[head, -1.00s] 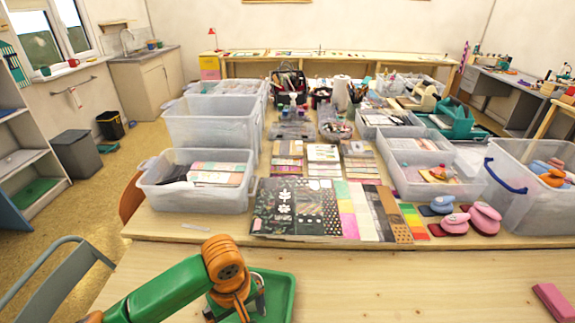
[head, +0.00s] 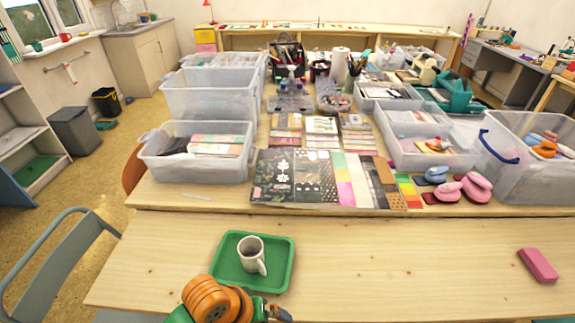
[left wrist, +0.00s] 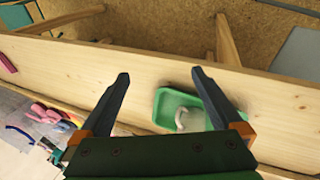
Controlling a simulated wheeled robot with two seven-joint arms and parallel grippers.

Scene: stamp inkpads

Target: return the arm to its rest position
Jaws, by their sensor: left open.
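My left arm shows at the bottom of the head view, drawn back from the green tray (head: 226,268). My left gripper (left wrist: 160,73) shows in the left wrist view with its two dark fingers spread apart and nothing between them. The tray also shows in the left wrist view (left wrist: 163,108), where the mug (left wrist: 188,121) appears beyond the fingers, partly hidden. My right gripper is not in view.
A pink block (head: 538,264) lies at the right of the front table (head: 400,260), which is otherwise largely bare. Behind it, stamps, patterned papers (head: 295,178) and clear bins (head: 197,150) crowd another table. A grey chair (head: 75,265) stands at left.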

